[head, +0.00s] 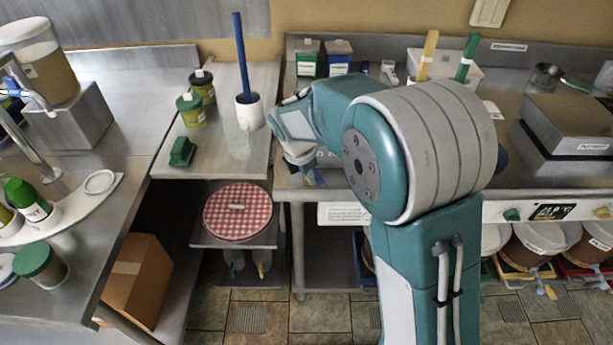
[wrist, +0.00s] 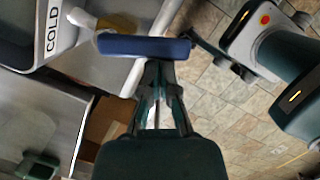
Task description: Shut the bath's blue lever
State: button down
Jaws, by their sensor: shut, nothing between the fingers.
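The blue lever (wrist: 145,46) shows in the wrist view as a thick blue bar lying crosswise just beyond my fingertips. My gripper (wrist: 157,68) is shut and empty, its tips close to the lever's near side; I cannot tell if they touch. A dull yellow piece (wrist: 88,21) sits to the upper left of the lever, beside a grey wall labelled COLD (wrist: 53,30). In the head view my gripper (head: 305,168) points down at the middle bench's front edge. A small blue bit (head: 320,178) shows beside it. My arm hides most of the bath there.
A checked round lid (head: 237,210) lies on the shelf below. Tiled floor (head: 230,315) lies open in front.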

jog(key=d+n, duration=0.1)
jog(key=n, duration=0.1)
jog(key=d+n, duration=0.1)
jog(key=n, duration=0.1)
jog(key=shift+w+d+t+y, duration=0.1)
jog(key=shift+w+t+y, duration=0.05)
jog(key=shift+t+y, duration=0.2)
jog(key=n, duration=0.1)
jog(key=d+n, duration=0.1)
jog(key=w+n, duration=0.1)
jog(key=shift+d+n+t+y, duration=0.25)
jog(key=shift+n+y, duration=0.1)
jog(key=shift+n, duration=0.05)
jog(key=shift+w+d, duration=0.6)
jog(key=shift+w, duration=0.15)
